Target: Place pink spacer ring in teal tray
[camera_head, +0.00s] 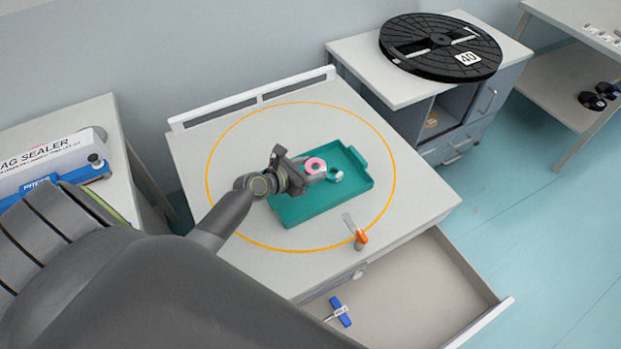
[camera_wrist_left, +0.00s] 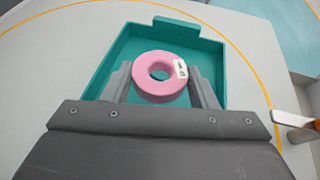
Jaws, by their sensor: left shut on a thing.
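The pink spacer ring (camera_head: 315,165) is held by my left gripper (camera_head: 307,169) over the teal tray (camera_head: 314,208) on the middle table. In the left wrist view the pink ring (camera_wrist_left: 160,80), with a small white label, sits between the two grey fingers of the left gripper (camera_wrist_left: 163,88). The teal tray (camera_wrist_left: 110,56) shows around and beyond it. I cannot tell how far the ring is above the tray floor. My right gripper is not in view.
A small pale round thing (camera_head: 336,175) shows in the tray beside the pink ring. An orange-handled tool (camera_head: 360,238) lies near the table's front edge. An open drawer (camera_head: 410,290) holds a blue-handled item (camera_head: 340,312). A black reel (camera_head: 440,47) lies on the cabinet behind.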

